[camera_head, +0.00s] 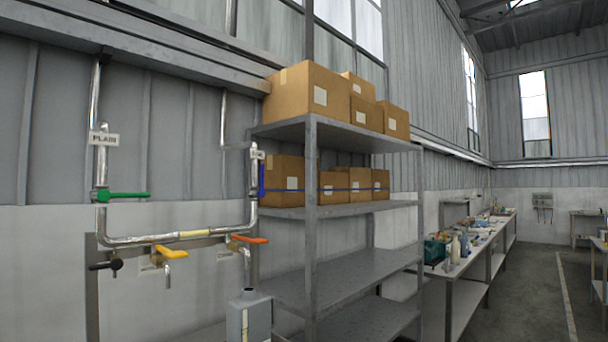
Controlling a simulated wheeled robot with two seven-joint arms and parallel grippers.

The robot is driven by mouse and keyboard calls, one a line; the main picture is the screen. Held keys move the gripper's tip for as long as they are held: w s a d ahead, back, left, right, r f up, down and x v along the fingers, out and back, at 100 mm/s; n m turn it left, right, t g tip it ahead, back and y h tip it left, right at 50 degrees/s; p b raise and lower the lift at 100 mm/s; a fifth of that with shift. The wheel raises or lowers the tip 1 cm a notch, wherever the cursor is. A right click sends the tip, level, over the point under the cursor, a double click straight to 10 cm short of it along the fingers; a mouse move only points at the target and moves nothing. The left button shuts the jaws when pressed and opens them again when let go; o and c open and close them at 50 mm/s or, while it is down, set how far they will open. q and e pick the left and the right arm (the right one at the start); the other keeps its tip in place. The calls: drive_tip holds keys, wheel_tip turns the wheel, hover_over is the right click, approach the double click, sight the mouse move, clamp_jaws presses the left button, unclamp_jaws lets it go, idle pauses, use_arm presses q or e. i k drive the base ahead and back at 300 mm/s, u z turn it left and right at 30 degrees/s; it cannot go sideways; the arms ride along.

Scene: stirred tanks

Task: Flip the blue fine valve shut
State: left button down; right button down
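The blue valve lever (261,180) is on the right vertical pipe (253,205), just below a small white label (258,154) whose text is too small to read surely. The lever is upright, in line with the pipe, and partly edge-on beside the shelf's cardboard boxes. Neither of my grippers is in view.
A green lever (123,195) lies level across the left pipe under a "PLAIN" sign (104,139). Yellow (171,252), orange (249,239) and black (105,265) handles sit lower. A metal shelf (335,213) with boxes stands close right.

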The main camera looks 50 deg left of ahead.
sight(262, 177)
drive_tip(key=z, duration=0.25)
drive_tip(key=i, duration=1.45)
drive_tip(key=u, duration=0.1)
